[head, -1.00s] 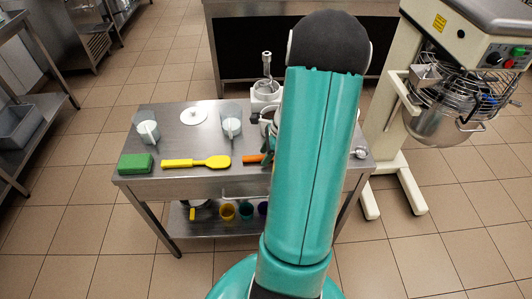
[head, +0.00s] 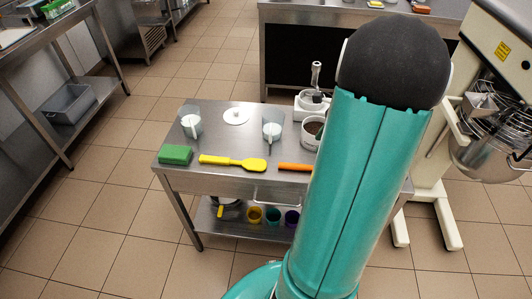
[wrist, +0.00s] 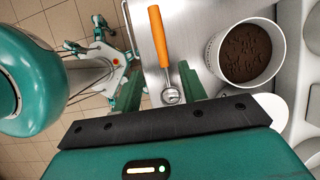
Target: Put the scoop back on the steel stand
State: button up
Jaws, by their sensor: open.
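The scoop has an orange handle (wrist: 160,36) and a round metal end (wrist: 171,95). It lies on the steel table in the wrist view; in the head view only part of its orange handle (head: 294,167) shows beside my arm. My gripper (wrist: 158,72) is open, its teal fingers on either side of the scoop in the wrist picture. I cannot tell the height gap, and no grip shows. My arm hides the gripper in the head view. I cannot clearly make out the steel stand; an upright metal piece (head: 316,75) stands at the table's back.
A white tub of brown powder (wrist: 248,52) stands right of the scoop. On the table are a yellow spatula (head: 232,162), green sponge (head: 175,154), white lid (head: 236,116) and two clear jugs (head: 191,122). A mixer (head: 485,140) stands at the right.

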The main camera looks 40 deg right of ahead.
jog(key=w+a+r+n+h, duration=0.1)
jog(key=w+a+r+n, duration=0.1)
jog(key=a+r+n, duration=0.35)
jog(key=w+a+r+n, duration=0.2)
jog(key=a+n, duration=0.1)
jog(key=a, duration=0.5)
jog(key=w+a+r+n+h, duration=0.1)
jog(key=w+a+r+n, duration=0.1)
jog(key=a+r+n, duration=0.4)
jog(key=s+a+r+n+t, duration=0.1)
jog(key=s+a+n, duration=0.2)
jog(key=a+n, duration=0.3)
jog(key=s+a+r+n+t, duration=0.1)
jog(key=s+a+n, duration=0.2)
jog(key=a+n, duration=0.4)
jog(key=a, duration=0.5)
jog(key=shift+s+a+r+h, duration=0.2)
jog(key=shift+s+h, duration=0.1)
jog(key=shift+h, duration=0.1)
jog(key=shift+c, duration=0.6)
jog(key=shift+d, duration=0.2)
